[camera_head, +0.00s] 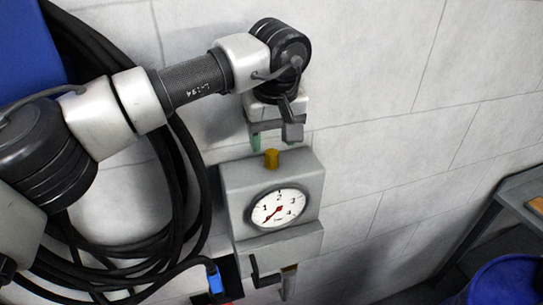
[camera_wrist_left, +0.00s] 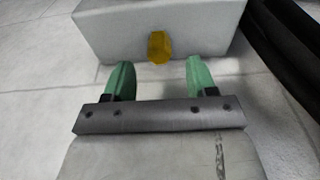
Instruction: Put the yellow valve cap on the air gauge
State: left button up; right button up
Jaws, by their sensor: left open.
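The yellow valve cap (camera_head: 271,158) stands upright on top of the grey air gauge (camera_head: 231,200), below my left gripper. In the left wrist view the yellow cap (camera_wrist_left: 159,47) shows at the edge of the gauge's grey box (camera_wrist_left: 205,25), ahead of the fingertips and roughly between their lines. My left gripper (camera_head: 272,140) is open and empty, just above the gauge. In the left wrist view its two green fingers (camera_wrist_left: 158,75) are apart with nothing between them. Whether the cap is fully seated on the gauge I cannot tell. My right gripper is not in view.
Black hoses (camera_head: 185,200) hang in loops on the wall left of the gauge. A blue connector (camera_head: 215,279) is below them. A blue barrel (camera_head: 505,280) and a grey shelf (camera_head: 520,195) stand at the right. The white wall right of the gauge is clear.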

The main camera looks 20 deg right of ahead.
pick_arm(q)
notch_tip(320, 180, up, 8)
jog(key=s+b, duration=0.1)
jog(key=shift+s+b, duration=0.15)
jog(key=shift+b, duration=0.25)
jog(key=shift+f, duration=0.1)
dwell(1.0)
